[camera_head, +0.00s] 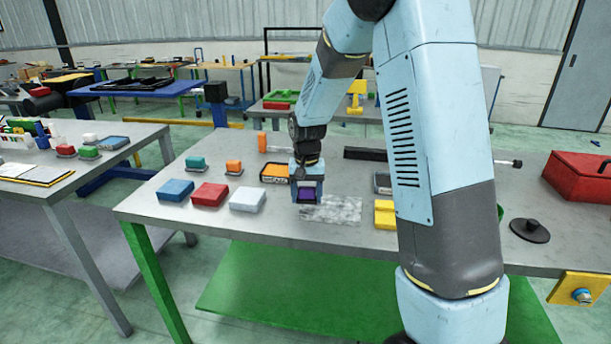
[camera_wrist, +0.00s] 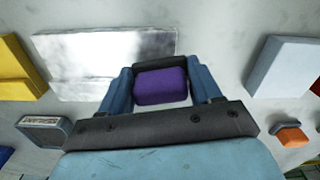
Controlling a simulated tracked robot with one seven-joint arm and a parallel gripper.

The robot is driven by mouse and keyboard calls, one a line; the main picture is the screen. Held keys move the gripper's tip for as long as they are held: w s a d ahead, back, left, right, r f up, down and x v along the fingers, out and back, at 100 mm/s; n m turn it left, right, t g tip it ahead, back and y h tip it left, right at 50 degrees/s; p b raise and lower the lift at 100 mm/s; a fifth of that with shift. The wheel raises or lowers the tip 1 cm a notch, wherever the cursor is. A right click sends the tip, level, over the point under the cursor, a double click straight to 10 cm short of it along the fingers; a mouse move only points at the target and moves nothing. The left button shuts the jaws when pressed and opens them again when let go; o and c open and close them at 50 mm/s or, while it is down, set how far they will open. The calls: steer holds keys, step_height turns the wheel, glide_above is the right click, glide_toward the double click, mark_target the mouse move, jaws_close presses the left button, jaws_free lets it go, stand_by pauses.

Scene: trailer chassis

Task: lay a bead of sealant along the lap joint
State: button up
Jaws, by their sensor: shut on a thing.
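My gripper (camera_head: 306,188) is low over the grey workbench, with its fingers shut on a purple block (camera_head: 305,195). In the wrist view the purple block (camera_wrist: 161,87) sits between the two blue fingers, with a dark bar beyond it. A pale, mottled metal plate (camera_head: 338,210) lies flat on the bench just right of the gripper. In the wrist view the plate (camera_wrist: 95,65) is at upper left, its near right corner overlapped by a finger. I cannot tell whether the block touches the plate or bench.
Blue (camera_head: 175,190), red (camera_head: 209,195) and white (camera_head: 247,199) blocks stand left of the gripper. Yellow blocks (camera_head: 385,213) stand right of the plate. A black lidded disc (camera_head: 530,230) and red toolbox (camera_head: 582,176) are at far right. The bench front is clear.

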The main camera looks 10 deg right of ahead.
mark_target(308, 188)
steer(key=shift+r, duration=3.1)
steer(key=shift+s+d, duration=0.1)
steer(key=shift+s, duration=0.1)
